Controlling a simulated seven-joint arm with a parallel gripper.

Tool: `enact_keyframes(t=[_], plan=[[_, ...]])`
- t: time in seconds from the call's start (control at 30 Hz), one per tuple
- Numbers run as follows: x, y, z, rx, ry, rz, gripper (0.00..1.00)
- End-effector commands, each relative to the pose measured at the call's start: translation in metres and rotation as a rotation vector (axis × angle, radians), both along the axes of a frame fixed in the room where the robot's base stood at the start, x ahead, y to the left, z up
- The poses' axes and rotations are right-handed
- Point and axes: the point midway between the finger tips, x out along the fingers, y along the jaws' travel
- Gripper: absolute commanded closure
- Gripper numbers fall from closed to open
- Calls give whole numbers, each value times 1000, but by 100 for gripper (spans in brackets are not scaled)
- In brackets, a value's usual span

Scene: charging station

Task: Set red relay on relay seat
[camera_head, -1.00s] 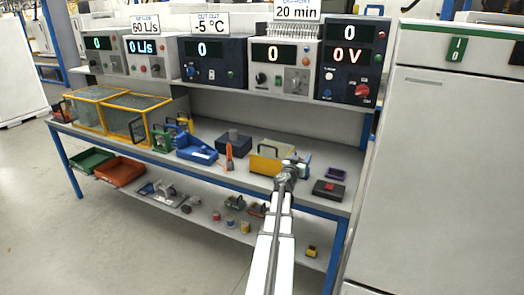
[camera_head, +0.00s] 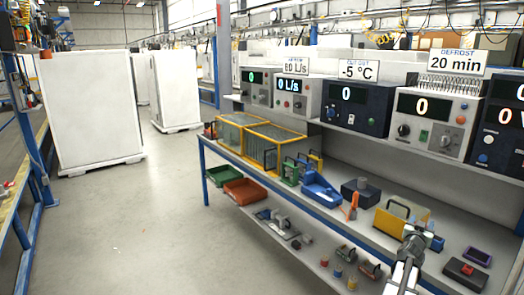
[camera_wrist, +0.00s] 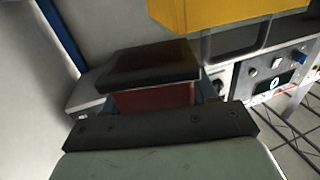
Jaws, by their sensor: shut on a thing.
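My gripper (camera_head: 414,240) is at the front of the bench, just in front of the yellow box, in the head view. In the wrist view its dark jaws (camera_wrist: 155,95) are shut on a red block, which appears to be the red relay (camera_wrist: 150,98); only part of its red side shows. In the head view the relay is hidden by the gripper. A small blue thing (camera_head: 437,243) is just right of the gripper. A low dark block with a red top (camera_head: 466,270) sits further right on the bench. I cannot tell which thing is the relay seat.
A yellow box with a dark handle (camera_head: 402,215) stands close behind my gripper; it also shows in the wrist view (camera_wrist: 230,10). A purple tray (camera_head: 478,257), a blue bin (camera_head: 320,190) and a dark box (camera_head: 360,192) share the bench. Instruments line the shelf above.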

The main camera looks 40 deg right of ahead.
Motion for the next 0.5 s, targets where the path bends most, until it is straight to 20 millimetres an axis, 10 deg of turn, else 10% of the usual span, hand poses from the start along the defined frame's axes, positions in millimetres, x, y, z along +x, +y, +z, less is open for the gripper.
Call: enact_keyframes(t=[0.27,0.5], plan=[[11,16,3,0,2,43,80],[67,54,12,-1,1,140,80]])
